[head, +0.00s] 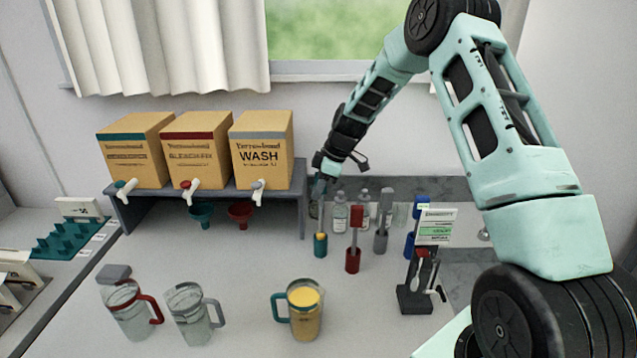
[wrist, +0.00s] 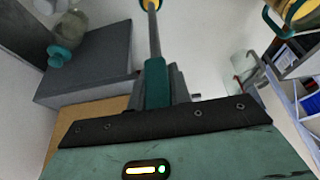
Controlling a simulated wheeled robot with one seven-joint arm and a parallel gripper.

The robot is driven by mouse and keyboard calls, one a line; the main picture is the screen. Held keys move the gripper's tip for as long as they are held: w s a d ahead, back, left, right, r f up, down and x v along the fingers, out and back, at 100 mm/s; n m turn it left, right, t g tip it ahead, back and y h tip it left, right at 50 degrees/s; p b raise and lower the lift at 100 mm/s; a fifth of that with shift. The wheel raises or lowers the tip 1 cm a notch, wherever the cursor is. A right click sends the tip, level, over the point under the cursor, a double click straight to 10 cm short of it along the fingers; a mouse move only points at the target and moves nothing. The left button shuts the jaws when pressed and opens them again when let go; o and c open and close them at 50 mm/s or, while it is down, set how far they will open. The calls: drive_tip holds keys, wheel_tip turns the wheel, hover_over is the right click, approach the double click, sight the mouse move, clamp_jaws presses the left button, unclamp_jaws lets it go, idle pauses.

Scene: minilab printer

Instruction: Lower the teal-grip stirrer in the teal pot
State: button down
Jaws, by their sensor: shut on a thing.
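My gripper (head: 324,172) is shut on the teal grip of the stirrer, which also shows in the wrist view (wrist: 157,84). The stirrer's grey rod (head: 320,211) points down, close to upright, from the gripper. The teal pot (head: 320,250) stands on the bench directly below, with yellow showing at its top. In the wrist view the rod runs to a yellow patch at the upper edge. I cannot tell whether the rod's lower end is inside the pot or just above it.
A red pot (head: 352,262) and a grey pot (head: 380,244) with stirrers stand close right. A dispenser shelf (head: 302,212) is close left. Bottles (head: 340,213) stand behind. A dark stand (head: 414,300) is at right. A yellow-filled jug (head: 304,322) and two clear jugs stand in front.

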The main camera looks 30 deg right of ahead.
drive_tip(key=shift+f+b, duration=1.9)
drive_tip(key=shift+f, duration=1)
drive_tip(key=shift+f+b, duration=0.15)
drive_tip(key=shift+b, duration=0.2)
drive_tip(key=c, duration=1.2)
unclamp_jaws()
drive_tip(key=b+v, duration=0.4)
drive_tip(key=v, duration=1.3)
drive_tip(key=shift+b, duration=0.4)
drive_tip(key=shift+s+d, duration=0.1)
drive_tip(key=shift+d, duration=0.1)
